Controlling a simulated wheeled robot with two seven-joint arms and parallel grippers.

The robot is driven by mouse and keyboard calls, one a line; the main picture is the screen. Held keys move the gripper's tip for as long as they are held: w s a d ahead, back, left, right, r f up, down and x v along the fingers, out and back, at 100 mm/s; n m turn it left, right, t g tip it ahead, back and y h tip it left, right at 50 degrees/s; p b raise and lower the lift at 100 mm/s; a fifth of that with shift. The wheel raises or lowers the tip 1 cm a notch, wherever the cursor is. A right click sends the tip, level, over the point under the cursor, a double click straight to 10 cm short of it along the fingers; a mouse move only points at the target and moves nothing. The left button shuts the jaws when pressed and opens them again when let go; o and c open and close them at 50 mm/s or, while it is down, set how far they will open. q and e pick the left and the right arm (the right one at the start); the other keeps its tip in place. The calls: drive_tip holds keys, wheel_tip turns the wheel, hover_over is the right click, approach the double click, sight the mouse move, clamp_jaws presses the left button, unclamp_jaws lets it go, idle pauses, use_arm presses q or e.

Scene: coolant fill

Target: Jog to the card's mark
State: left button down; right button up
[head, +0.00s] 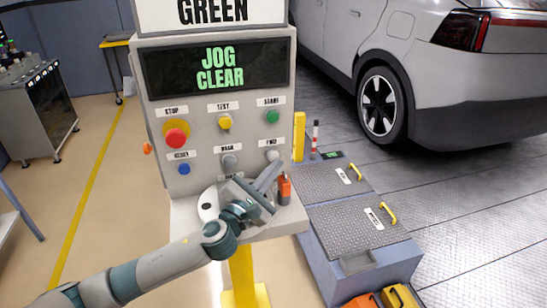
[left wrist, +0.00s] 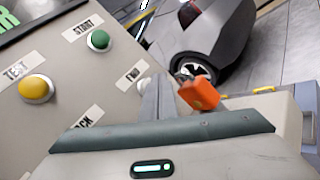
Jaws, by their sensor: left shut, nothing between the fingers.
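The grey console (head: 150,120) faces me; its dark screen (head: 216,66) reads "JOG CLEAR" in green. A white sign (head: 212,14) above it reads "GREEN", its top cut off. The panel has a red stop button (head: 176,135), yellow test button (head: 225,122), green start button (head: 272,117), blue reset button (head: 184,169), grey back button (head: 229,161) and pale FWD button (head: 272,155). My left gripper (head: 270,176) is shut and empty, just below the FWD button; contact cannot be told. In the left wrist view, its fingers (left wrist: 157,98) partly overlap the FWD area. My right gripper is out of view.
An orange-red object (head: 284,190) stands beside the fingers on the console's ledge (head: 290,220). A low platform (head: 345,225) with yellow handles lies to the right. A silver car (head: 440,90) stands behind. Open floor lies left.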

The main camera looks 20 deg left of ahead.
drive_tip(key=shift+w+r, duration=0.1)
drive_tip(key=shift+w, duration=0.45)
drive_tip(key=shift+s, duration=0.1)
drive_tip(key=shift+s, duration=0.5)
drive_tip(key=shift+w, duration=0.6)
use_arm(q)
drive_tip(key=shift+w+a, duration=0.1)
drive_tip(key=shift+w, duration=0.05)
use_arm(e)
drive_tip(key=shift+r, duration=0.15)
use_arm(q)
drive_tip(key=shift+w+a+p, duration=0.1)
drive_tip(key=shift+w+p, duration=0.1)
drive_tip(key=shift+p, duration=0.1)
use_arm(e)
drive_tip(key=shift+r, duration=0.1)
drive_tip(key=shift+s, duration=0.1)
